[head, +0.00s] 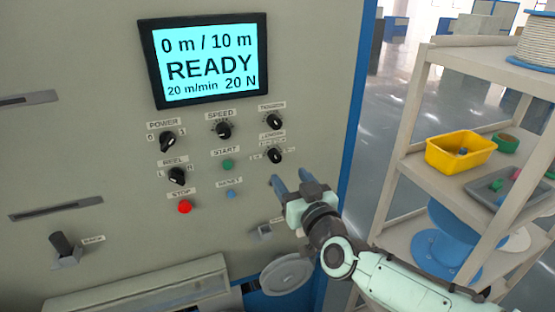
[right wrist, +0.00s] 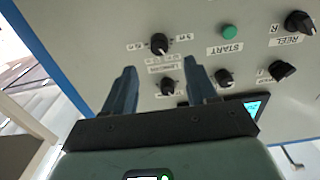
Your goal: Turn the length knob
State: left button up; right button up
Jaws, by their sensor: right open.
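The length knob (head: 274,155) is a small black pointer knob on the grey machine panel, under the tension knob (head: 273,121). Its label is too small to read fully. My right gripper (head: 291,182) is open and empty, with its two blue fingers a little below and right of the length knob in the head view. In the right wrist view the length knob (right wrist: 159,43) shows beyond and between the two fingertips (right wrist: 159,66), apart from them. The tension knob (right wrist: 167,87) shows nearer, between the fingers. My left gripper is not in view.
The display (head: 204,62) reads "0 m / 10 m READY, 20 m/min 20 N". Nearby on the panel are the speed knob (head: 223,131), green start button (head: 228,165), power knob (head: 168,142), reel knob (head: 177,176) and red stop button (head: 185,207). A shelf (head: 408,125) stands at right.

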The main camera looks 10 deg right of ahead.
aim_at(277, 160)
jog(key=w, duration=0.3)
jog(key=w+a+p, duration=0.1)
jog(key=w, duration=0.4)
jog(key=shift+w+a, duration=0.3)
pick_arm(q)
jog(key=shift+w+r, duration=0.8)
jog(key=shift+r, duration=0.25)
pick_arm(e)
jog(key=c, duration=1.1)
jog(key=shift+o, duration=0.2)
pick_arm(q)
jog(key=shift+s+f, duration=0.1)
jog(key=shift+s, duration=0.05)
pick_arm(e)
jog(key=shift+s, duration=0.1)
